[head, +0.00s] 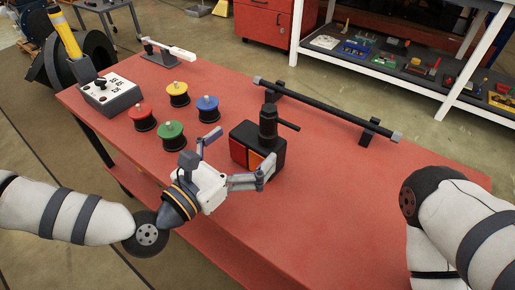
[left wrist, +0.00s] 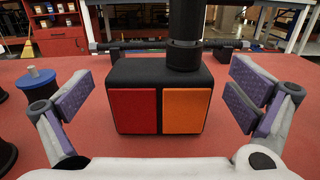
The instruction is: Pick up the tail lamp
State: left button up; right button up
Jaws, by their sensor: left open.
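The tail lamp (head: 242,151) is a black box with a red and an orange panel, standing on the red table with a black post and side handle on top. In the left wrist view the lamp (left wrist: 160,72) is centred ahead, its red panel left and orange panel right. My left gripper (head: 238,156) is open in front of the panels. In the left wrist view its purple-padded fingers (left wrist: 163,102) are spread wide to either side of the lamp, with gaps on both sides. My right gripper is out of view; only part of the right arm shows.
Red, yellow, blue and green spools (head: 171,130) stand left of the lamp. A long black bar (head: 325,108) lies behind it on supports. A control box (head: 110,95) with a yellow-handled stick is at the far left. The table (head: 350,200) is clear to the right.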

aim_at(257, 136)
pick_arm(q)
jog(key=x, duration=0.4)
jog(key=shift+w+d+f, duration=0.2)
jog(key=shift+w+f, duration=0.1)
jog(key=c, duration=1.1)
